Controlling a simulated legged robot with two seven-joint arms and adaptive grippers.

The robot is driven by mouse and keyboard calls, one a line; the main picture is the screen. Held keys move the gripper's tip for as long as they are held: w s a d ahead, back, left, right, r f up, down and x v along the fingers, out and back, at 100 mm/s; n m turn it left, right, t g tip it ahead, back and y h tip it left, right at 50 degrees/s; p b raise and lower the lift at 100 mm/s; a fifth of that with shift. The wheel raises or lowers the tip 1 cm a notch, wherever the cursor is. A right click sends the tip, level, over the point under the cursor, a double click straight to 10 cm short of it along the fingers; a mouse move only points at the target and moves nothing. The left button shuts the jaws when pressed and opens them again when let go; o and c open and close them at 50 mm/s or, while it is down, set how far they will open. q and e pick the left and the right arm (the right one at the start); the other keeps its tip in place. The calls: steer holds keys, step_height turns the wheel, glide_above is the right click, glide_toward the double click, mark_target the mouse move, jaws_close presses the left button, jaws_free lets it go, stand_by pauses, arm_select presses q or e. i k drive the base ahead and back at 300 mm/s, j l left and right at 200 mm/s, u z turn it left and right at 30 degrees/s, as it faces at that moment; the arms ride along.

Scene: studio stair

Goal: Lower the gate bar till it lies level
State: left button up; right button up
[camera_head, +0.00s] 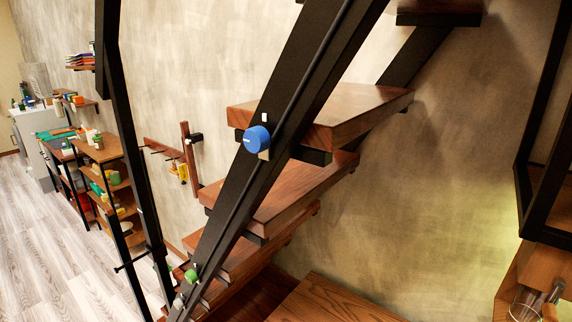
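I cannot tell for certain which piece is the gate bar. A thin dark rod runs steeply along the black sloping stair beam (225,205). A round blue knob (256,138) sits on that beam at mid-height, with a small white piece just above it. A small green knob (191,275) is low on the same beam. A black post (130,150) stands tilted to the left of the stair, with a short dark crosspiece near its foot. Neither of my grippers shows in the head view.
Wooden treads (335,110) climb to the upper right. On the wall behind are a wooden rail and an upright wooden piece (190,158). A shelf unit (105,150) with small items stands at left. Pale floor (45,250) is open there. A clear glass (525,306) is at lower right.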

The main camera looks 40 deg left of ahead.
mark_target(184, 125)
steer(key=k+j, duration=0.4)
steer(key=j, duration=0.15)
steer(key=k+j, duration=0.4)
steer(key=j, duration=0.8)
steer(key=k+j, duration=0.15)
steer(key=j, duration=0.45)
steer(key=j+z, duration=0.1)
steer(key=j, duration=0.55)
steer(key=k+j, duration=0.15)
steer(key=j, duration=0.5)
steer(key=k+j, duration=0.1)
steer(key=j, duration=0.5)
steer(key=j+z, duration=0.1)
steer(key=j, duration=1.3)
steer(key=k+j, duration=0.1)
steer(key=j, duration=1.25)
steer(key=i+j, duration=0.2)
steer(key=j, duration=0.15)
steer(key=i+j, duration=0.25)
steer(key=j, duration=0.15)
steer(key=i+j+z, duration=0.1)
steer(key=j, duration=0.25)
steer(key=i, duration=0.1)
